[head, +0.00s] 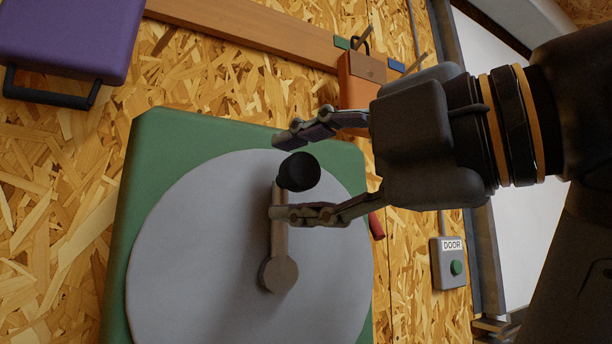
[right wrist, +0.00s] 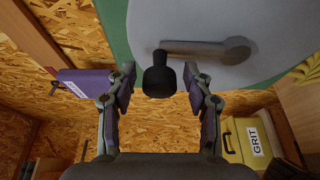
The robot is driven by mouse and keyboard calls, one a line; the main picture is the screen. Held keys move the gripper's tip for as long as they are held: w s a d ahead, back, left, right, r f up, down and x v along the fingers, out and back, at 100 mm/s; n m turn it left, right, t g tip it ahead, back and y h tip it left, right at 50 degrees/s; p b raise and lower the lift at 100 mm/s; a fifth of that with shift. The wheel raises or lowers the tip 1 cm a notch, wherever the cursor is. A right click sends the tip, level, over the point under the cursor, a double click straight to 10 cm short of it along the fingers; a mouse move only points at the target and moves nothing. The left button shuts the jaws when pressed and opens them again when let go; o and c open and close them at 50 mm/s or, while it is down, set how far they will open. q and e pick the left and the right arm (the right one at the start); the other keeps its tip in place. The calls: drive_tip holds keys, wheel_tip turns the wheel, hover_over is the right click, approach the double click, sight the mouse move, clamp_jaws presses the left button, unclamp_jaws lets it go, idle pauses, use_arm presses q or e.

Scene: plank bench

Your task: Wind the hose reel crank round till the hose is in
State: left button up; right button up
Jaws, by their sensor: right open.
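The hose reel shows as a grey disc (head: 190,240) on a green backing (head: 150,140) against the chipboard wall. Its crank arm (head: 279,235) runs up from a round hub (head: 278,274) to a black knob (head: 299,171). My right gripper (head: 277,177) comes in from the right, open, with one finger above the knob and one below it. In the right wrist view the black knob (right wrist: 159,76) stands between the two open fingers (right wrist: 159,82), with a gap on each side. The hose is not visible. My left gripper is not in view.
A purple box (head: 65,35) with a black handle is at the upper left. A wooden rail (head: 250,25) crosses the top, with an orange-brown block (head: 362,68) below it. A grey DOOR button box (head: 448,264) is at the right. A yellow GRIT box (right wrist: 247,141) shows in the wrist view.

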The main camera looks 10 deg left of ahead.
clamp_jaws()
idle(0.3)
idle(0.3)
drive_tip(key=shift+w+d+f+m+b, duration=0.1)
drive_tip(key=shift+d+m+b, duration=0.05)
drive_tip(key=shift+m+b, duration=0.15)
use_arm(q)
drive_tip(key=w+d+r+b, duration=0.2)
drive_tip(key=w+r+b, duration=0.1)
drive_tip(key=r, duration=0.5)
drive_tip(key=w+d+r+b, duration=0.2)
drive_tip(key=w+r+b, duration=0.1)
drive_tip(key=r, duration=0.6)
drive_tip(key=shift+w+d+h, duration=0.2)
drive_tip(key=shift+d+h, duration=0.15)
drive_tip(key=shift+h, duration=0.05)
use_arm(e)
drive_tip(key=shift+w+d+f+m+t+y, duration=0.25)
drive_tip(key=shift+w+d+m+t, duration=0.3)
drive_tip(key=shift+m, duration=0.6)
drive_tip(key=shift+w+d+f+m+t+y, duration=0.2)
drive_tip(key=shift+w+d+f+m+t, duration=0.15)
drive_tip(key=shift+d+m, duration=0.65)
drive_tip(key=shift+w+d+f+m+t+y, duration=0.25)
drive_tip(key=shift+w+d+m+t, duration=0.2)
drive_tip(key=shift+m, duration=0.9)
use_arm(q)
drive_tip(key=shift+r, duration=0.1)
